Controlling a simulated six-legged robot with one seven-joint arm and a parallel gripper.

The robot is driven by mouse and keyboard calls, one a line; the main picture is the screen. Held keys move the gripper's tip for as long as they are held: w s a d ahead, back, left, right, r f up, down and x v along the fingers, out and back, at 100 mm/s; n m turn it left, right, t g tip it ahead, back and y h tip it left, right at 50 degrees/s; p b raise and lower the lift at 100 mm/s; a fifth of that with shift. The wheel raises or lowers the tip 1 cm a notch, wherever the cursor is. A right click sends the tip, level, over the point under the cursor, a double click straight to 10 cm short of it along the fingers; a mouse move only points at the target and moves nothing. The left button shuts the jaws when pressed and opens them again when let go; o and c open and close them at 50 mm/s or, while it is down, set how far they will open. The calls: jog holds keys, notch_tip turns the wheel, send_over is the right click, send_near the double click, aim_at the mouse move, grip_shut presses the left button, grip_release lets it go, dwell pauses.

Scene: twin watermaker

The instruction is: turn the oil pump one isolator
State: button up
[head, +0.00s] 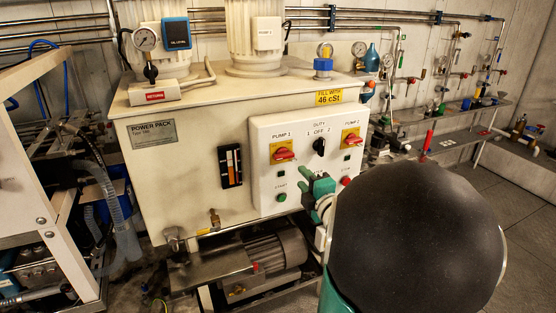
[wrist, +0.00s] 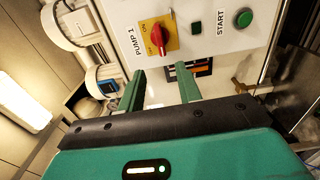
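The pump one isolator is a red rotary handle on a yellow plate (head: 283,153), under the "PUMP 1" label on the white control panel (head: 262,127). In the head view its handle lies roughly level. The isolator also shows in the wrist view (wrist: 157,36), which is turned sideways, with ON and OFF marks beside the handle. My green gripper (head: 305,184) is to the lower right of the isolator in the head view. In the wrist view my gripper (wrist: 161,71) has its two fingers apart with nothing between them, short of the isolator and not touching it.
A similar pump 2 isolator (head: 351,137), a black duty knob (head: 319,147) and a green start button (head: 282,197) share the panel. A level gauge (head: 231,166) is left of it. A motor (head: 265,258) sits below. My dark arm link hides the lower right.

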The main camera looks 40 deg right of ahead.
aim_at(286, 157)
jog(key=x, duration=0.8)
jog(key=d+x, duration=0.1)
jog(key=x, duration=0.3)
jog(key=shift+s+f, duration=0.15)
jog(key=shift+s, duration=0.05)
jog(key=shift+w, duration=0.4)
grip_shut()
